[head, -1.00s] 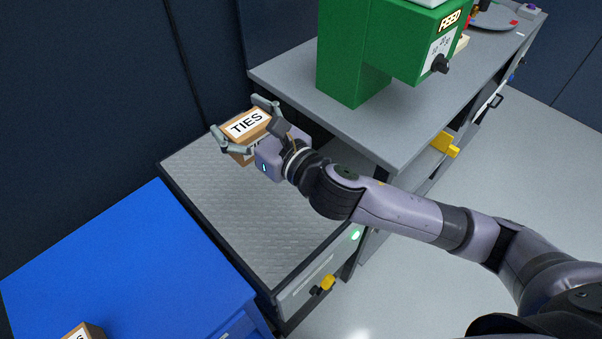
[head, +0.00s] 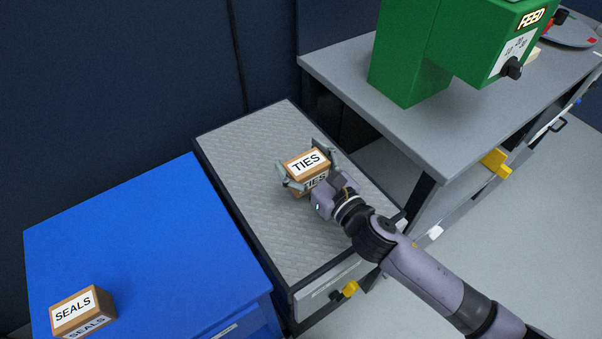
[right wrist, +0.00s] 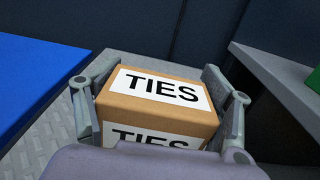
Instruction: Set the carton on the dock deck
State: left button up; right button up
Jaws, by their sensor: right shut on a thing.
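The carton (head: 308,172) is a small brown box with white TIES labels on its top and front. My right gripper (head: 308,170) is shut on it, one finger on each side. It also shows in the right wrist view (right wrist: 158,108), held upright between the fingers (right wrist: 160,105). The dock deck (head: 255,142) is a grey quilted-metal surface with a dark rim, and the carton is over its middle right part. I cannot tell whether the carton's bottom touches the deck. My left gripper is not in view.
A blue cabinet (head: 130,235) stands left of the deck, with a SEALS box (head: 82,312) near its front left. A grey bench (head: 400,125) with a green FEED machine (head: 410,60) stands to the right, higher than the deck. The left and front deck areas are clear.

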notch_tip(320, 180, down, 4)
jog(key=shift+r+b, duration=0.1)
jog(key=shift+b, duration=0.45)
jog(key=shift+f, duration=0.2)
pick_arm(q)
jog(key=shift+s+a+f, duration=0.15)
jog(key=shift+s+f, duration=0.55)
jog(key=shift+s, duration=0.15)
pick_arm(e)
jog(key=shift+f, duration=0.15)
jog(key=o, duration=1.3)
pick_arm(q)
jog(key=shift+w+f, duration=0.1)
